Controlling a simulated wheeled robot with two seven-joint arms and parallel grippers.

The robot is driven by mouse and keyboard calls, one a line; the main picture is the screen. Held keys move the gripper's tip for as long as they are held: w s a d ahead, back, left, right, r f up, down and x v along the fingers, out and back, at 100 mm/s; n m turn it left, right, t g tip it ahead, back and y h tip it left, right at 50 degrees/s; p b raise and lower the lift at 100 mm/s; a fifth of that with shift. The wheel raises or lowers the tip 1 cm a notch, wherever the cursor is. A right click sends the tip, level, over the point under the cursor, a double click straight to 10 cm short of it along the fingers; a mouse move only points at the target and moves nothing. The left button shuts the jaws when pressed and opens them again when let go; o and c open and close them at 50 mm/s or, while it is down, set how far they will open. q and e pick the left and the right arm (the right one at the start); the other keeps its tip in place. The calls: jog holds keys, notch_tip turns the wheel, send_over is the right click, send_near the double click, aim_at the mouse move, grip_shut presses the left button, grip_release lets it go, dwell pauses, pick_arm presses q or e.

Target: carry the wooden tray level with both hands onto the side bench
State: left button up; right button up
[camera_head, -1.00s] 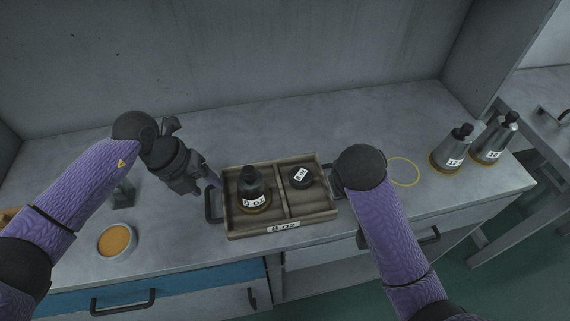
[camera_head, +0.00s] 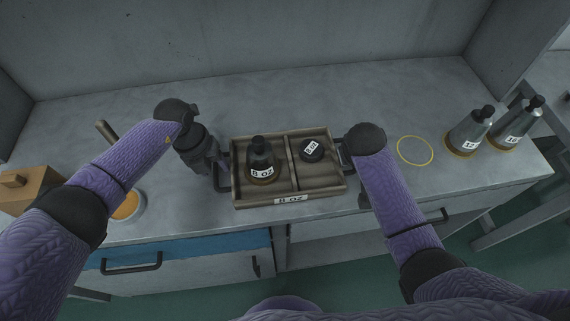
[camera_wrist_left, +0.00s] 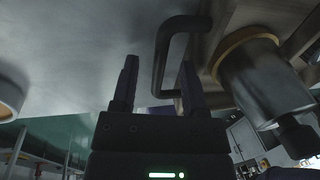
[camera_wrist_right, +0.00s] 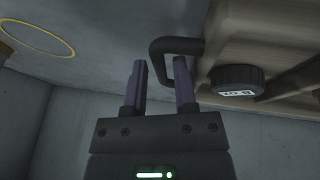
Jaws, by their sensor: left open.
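Two grey labelled bottles (camera_head: 468,132) (camera_head: 517,122) stand at the counter's right end, near a yellow ring (camera_head: 415,150). A bowl (camera_head: 128,207) and a wooden box (camera_head: 30,188) are at the left. A separate bench (camera_head: 550,135) stands beyond the right edge.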

pick_arm(q)
jog(key=shift+d+f, duration=0.1)
jog(key=shift+f, duration=0.45)
pick_arm(e)
jog(key=shift+w+d+f, duration=0.1)
jog(key=shift+w+f, duration=0.1)
jog(key=shift+f, duration=0.25)
pick_arm(q)
jog(key=c, duration=0.4)
pick_arm(e)
jog(key=c, duration=0.5)
pick_arm(q)
grip_shut()
pick_arm(e)
grip_shut()
pick_arm(q)
jog(key=shift+r, duration=0.1)
